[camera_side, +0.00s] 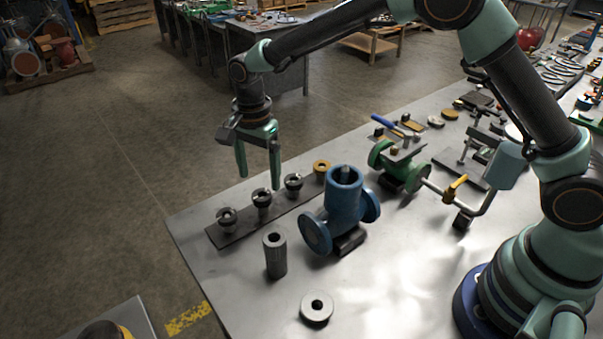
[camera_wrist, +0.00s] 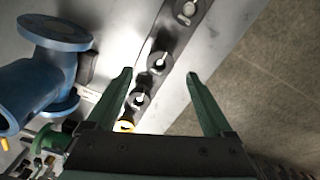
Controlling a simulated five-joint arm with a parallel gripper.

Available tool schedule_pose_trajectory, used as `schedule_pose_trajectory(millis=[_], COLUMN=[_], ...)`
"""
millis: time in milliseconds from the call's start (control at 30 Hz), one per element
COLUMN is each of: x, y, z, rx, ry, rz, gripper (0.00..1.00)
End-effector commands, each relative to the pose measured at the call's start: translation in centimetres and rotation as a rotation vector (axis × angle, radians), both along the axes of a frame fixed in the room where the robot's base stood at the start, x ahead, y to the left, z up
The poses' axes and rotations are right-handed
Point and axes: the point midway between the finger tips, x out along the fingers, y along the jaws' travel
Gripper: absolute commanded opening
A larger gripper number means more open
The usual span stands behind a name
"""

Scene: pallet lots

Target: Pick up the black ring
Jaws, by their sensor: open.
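Three dark ring-shaped pieces stand in a row on the strip: a left one (camera_side: 227,219), a middle one (camera_side: 262,200) and a right one (camera_side: 293,183). I cannot tell which is the black ring. In the wrist view, the middle dark ring (camera_wrist: 158,63) shows between my spread green fingertips (camera_wrist: 159,73), with clear space to each. A brass-coloured ring (camera_side: 321,167) sits at the row's right end.
A blue flanged valve body (camera_side: 345,200) stands right of the strip. A grey cylinder (camera_side: 275,257) and a flat grey ring (camera_side: 317,307) are in front. A green valve (camera_side: 397,160) lies farther right. The bench edge runs close behind the strip.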

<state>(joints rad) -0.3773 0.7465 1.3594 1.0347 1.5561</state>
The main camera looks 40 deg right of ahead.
Motion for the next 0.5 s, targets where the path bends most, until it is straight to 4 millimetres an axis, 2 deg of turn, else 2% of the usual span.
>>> schedule_pose_trajectory(millis=[300, 500], x=[0.0, 0.0], y=[-0.2, -0.1], z=[-4.2, -5.1], rx=[-0.002, -0.001], ry=[0.005, 0.002], rz=[0.000, 0.000], gripper=[0.86, 0.86])
